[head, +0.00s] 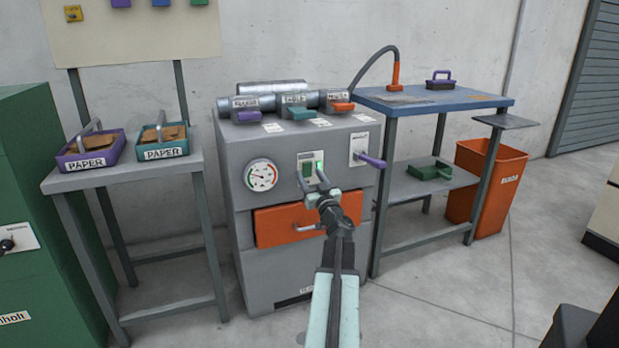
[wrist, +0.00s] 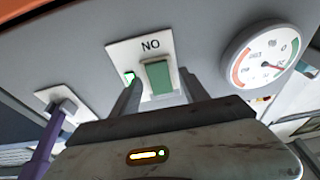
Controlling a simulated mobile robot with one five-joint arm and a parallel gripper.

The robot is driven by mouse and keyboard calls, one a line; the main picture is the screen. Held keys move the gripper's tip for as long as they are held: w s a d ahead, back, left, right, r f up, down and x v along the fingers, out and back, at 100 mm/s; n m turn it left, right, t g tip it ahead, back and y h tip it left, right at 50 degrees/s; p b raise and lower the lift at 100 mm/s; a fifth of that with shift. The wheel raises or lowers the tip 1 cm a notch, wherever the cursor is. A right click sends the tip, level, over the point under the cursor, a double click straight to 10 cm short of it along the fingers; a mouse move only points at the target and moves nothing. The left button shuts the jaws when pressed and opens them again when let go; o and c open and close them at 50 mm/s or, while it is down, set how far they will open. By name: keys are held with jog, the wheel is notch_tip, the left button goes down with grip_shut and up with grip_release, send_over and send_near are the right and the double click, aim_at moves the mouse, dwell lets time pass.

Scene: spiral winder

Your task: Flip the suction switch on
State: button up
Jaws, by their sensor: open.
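The switch, a green rocker (head: 307,170) on a pale plate, is on the front of the grey machine (head: 240,200). In the wrist view, the rocker (wrist: 160,76) is under upside-down lettering that reads ON. A small green lamp (wrist: 129,77) beside it looks lit. No suction label is readable. My gripper (head: 314,181) is open and empty, right in front of the plate. In the wrist view, its two fingers (wrist: 160,94) stand either side of the rocker; I cannot tell whether either touches it. The fingers hide part of the plate's edge.
A round gauge (head: 261,175) sits left of the plate and a purple-handled lever (head: 370,160) right of it. An orange drawer (head: 285,224) with a handle is below. Side tables (head: 60,181) and (head: 415,101) flank the machine. Open floor lies front right.

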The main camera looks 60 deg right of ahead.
jog(key=b+v, duration=0.1)
jog(key=v, duration=0.6)
jog(key=shift+b, duration=0.35)
jog(key=shift+a, duration=0.1)
